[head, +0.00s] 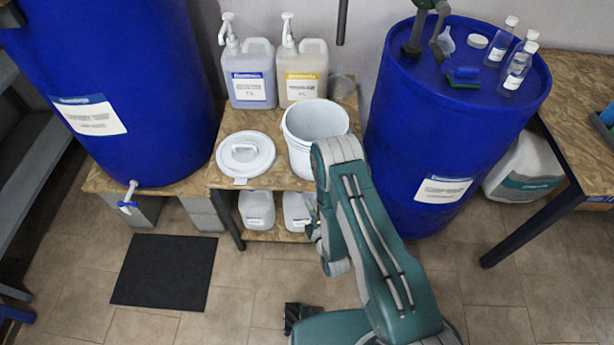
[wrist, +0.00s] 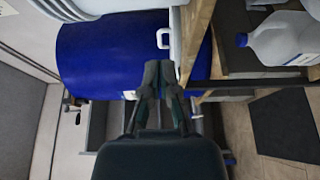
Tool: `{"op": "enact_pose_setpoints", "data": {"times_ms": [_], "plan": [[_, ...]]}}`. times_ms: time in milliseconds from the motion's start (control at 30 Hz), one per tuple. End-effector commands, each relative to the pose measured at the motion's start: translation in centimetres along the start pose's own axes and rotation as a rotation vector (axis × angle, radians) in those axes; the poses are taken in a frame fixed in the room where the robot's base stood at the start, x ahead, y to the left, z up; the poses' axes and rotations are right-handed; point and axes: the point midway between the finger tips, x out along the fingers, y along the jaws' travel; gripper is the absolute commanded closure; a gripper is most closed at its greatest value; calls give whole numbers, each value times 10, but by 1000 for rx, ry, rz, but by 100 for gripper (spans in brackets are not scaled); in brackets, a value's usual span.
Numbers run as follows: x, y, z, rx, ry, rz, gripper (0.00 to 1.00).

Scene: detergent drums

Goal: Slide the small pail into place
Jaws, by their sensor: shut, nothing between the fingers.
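The small pail (head: 303,148) is white, open and upright on the low wooden bench, near its right front. My arm's elbow covers its lower right part. In the wrist view the pail's ridged wall (wrist: 85,8) fills the upper left corner. My gripper (wrist: 163,72) is shut and empty in the wrist view, in front of the bench edge and apart from the pail. In the head view the gripper is mostly hidden by my arm, below the pail. A white lid with a handle (head: 245,155) lies on the bench left of the pail; its handle (wrist: 163,38) shows edge-on in the wrist view.
Two pump jugs (head: 249,75) (head: 303,72) stand behind the pail. Blue drums (head: 120,80) (head: 420,130) flank the bench. White jugs (head: 257,208) stand on its lower shelf. Bottles (head: 515,70) stand on the right drum. A black mat (head: 165,272) lies on open floor.

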Motion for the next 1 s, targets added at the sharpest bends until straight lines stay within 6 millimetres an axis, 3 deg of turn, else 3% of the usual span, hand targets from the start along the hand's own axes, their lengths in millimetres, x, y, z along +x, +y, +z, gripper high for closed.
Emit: {"op": "enact_pose_setpoints", "data": {"times_ms": [367,500,700,1000], "plan": [[73,1,1,1,0,3,100],[88,1,18,1,-4,2,100],[99,0,28,2,-1,0,100],[100,0,29,2,-1,-1,100]]}}
